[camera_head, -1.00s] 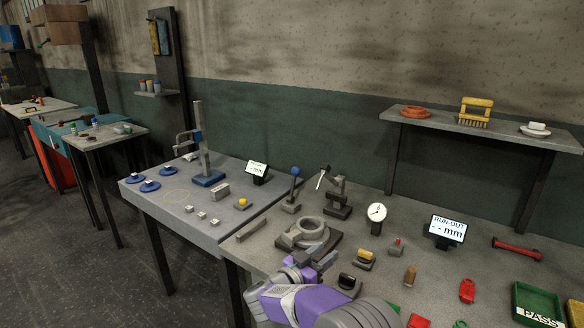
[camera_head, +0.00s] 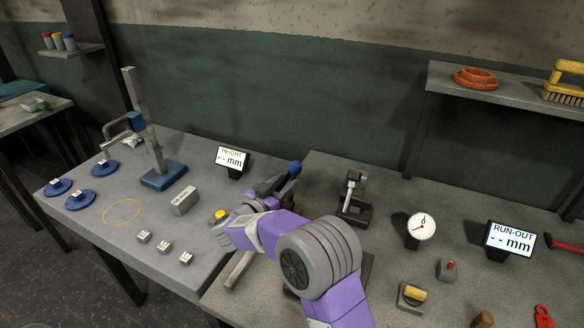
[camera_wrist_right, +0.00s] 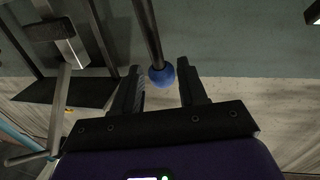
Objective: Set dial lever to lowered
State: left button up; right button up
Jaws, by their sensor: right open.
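A lever with a blue ball knob (camera_head: 295,167) stands at the seam of the two tables. In the right wrist view the knob (camera_wrist_right: 162,77) sits between my right fingertips, with a gap on each side, and its grey rod (camera_wrist_right: 149,30) runs to the top edge. My right gripper (camera_head: 280,182) is open at the knob in the head view; I cannot tell whether it touches. The arm and gripper hide the lever's base. A white round dial (camera_head: 421,227) stands to the right, beyond a small stand with a metal arm (camera_head: 353,200). My left gripper is not in view.
The height display (camera_head: 233,158), blue-based gauge (camera_head: 163,176) and grey block (camera_head: 185,201) stand left of my right gripper. The run-out display (camera_head: 510,241) is at the right. A shelf (camera_head: 455,76) with a red-orange part and yellow brush hangs at the back.

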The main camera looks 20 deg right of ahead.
aim_at(292, 177)
jog(key=b+x, duration=0.1)
jog(key=x, duration=0.4)
jog(key=shift+s+d, duration=0.1)
jog(key=shift+d, duration=0.1)
jog(key=shift+w+d, duration=0.3)
jog(key=shift+d, duration=0.15)
jog(key=c, duration=0.7)
jog(key=shift+r, duration=0.1)
grip_shut()
